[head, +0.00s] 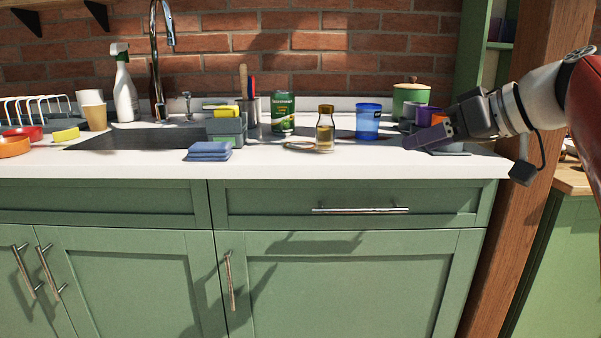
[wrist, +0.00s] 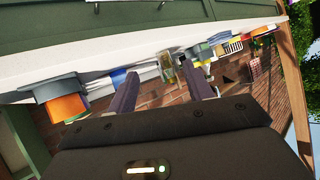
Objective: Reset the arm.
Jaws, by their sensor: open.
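My gripper (head: 424,138) reaches in from the right in the head view, above the right end of the white counter (head: 380,168). In the wrist view its two dark fingers (wrist: 160,88) are spread apart with nothing held between them. The orange cup also shows in the wrist view (wrist: 68,108), left of the fingers.
A blue cup (head: 368,122), an oil bottle (head: 325,130) and a green can (head: 283,112) stand left of my gripper. Blue cloths (head: 208,151) lie near the front edge by the sink (head: 130,142). A wooden post (head: 530,190) rises at right. Space before the cabinets (head: 340,280) is clear.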

